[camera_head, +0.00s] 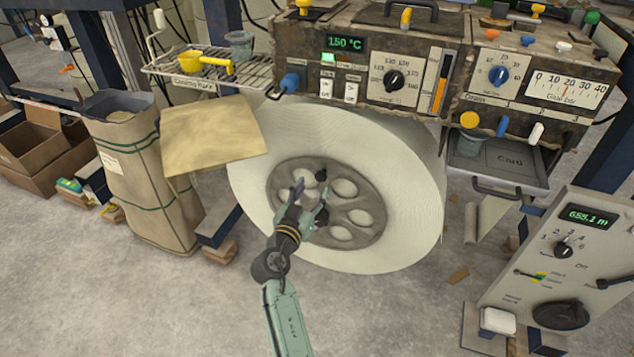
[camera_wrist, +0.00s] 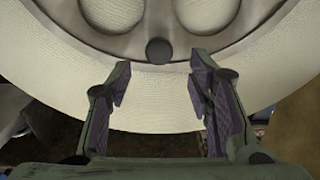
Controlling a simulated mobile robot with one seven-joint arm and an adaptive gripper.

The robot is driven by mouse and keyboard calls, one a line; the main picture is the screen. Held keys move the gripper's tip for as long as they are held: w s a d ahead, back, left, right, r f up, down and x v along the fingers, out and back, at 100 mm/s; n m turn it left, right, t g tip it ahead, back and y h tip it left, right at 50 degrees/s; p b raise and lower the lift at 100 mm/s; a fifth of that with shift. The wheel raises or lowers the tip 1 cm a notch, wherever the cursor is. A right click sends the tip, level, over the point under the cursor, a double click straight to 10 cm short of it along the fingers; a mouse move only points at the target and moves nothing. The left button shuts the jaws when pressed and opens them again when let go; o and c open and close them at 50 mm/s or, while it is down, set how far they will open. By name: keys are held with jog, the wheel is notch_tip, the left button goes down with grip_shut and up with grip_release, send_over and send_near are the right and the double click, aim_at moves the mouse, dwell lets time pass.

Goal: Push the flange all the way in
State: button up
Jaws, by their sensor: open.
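The flange (camera_head: 350,219) is a dark grey metal disc with several round holes, set in the middle of a large white tape roll (camera_head: 413,190). My gripper (camera_head: 308,197) is in front of the flange's left part, with its fingers apart and nothing between them. In the wrist view, the flange (camera_wrist: 215,42) fills the top, and a dark round knob (camera_wrist: 158,50) shows near its rim, centred between and beyond my open fingertips (camera_wrist: 158,88). I cannot tell whether the fingers touch the flange, or how deep the flange sits in the roll.
The machine panel (camera_head: 365,62) with dials and a 150 °C display is above the roll. A brown sheet (camera_head: 212,134) and a paper sack (camera_head: 150,180) are on the left. A control box (camera_head: 570,260) stands at the right. The floor (camera_head: 400,310) in front is mostly clear.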

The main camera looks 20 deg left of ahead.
jog(key=s, duration=0.7)
jog(key=shift+a, duration=0.1)
